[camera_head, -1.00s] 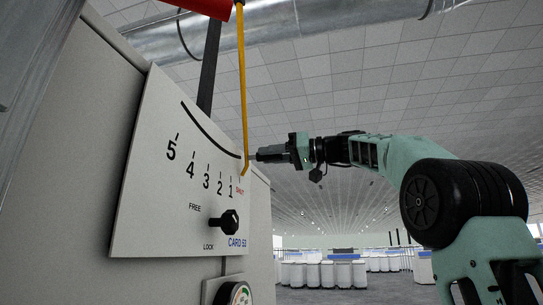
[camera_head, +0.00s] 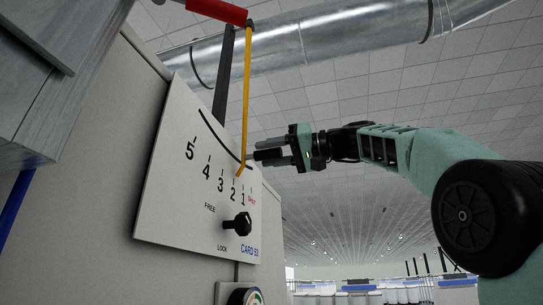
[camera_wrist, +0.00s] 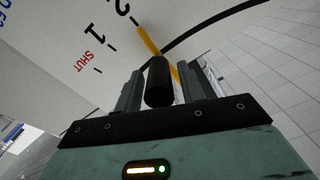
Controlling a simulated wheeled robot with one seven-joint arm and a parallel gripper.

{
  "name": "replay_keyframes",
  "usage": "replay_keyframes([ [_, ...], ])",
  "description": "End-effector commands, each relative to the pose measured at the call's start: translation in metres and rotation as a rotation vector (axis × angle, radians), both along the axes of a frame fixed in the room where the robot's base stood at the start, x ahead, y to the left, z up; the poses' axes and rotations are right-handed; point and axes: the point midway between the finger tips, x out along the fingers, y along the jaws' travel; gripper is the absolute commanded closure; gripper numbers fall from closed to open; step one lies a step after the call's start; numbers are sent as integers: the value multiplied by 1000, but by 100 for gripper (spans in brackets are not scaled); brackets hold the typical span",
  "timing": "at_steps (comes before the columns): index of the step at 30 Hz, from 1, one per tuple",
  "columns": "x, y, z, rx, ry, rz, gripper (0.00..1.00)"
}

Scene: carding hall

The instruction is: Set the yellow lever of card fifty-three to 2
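The yellow lever (camera_head: 246,95) hangs from the red fitting (camera_head: 216,12) in front of the white scale plate (camera_head: 175,215) marked CARD 53. In the wrist view, the lever's tip (camera_wrist: 146,42) lies by the tick of the 2. In the head view it appears just above the 2 and 1 ticks. The lever's black handle (camera_wrist: 158,84) sticks out towards my gripper (camera_wrist: 159,88). My gripper, also in the head view (camera_head: 270,149), has its fingers on both sides of the handle, with gaps showing; it looks open.
A black knob (camera_head: 238,224) with FREE and LOCK marks sits low on the plate. A round gauge (camera_head: 245,296) is below it. A silver duct (camera_head: 330,45) runs overhead. The space right of the plate is open, apart from my arm.

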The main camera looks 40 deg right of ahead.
Motion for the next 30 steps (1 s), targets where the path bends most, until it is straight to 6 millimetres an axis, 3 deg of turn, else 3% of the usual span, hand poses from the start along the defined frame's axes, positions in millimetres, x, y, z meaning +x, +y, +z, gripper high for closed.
replay_keyframes([
  [14,-8,-8,-2,-2,-2,-4,49],
  [30,-101,-82,-2,0,0,-6,49],
])
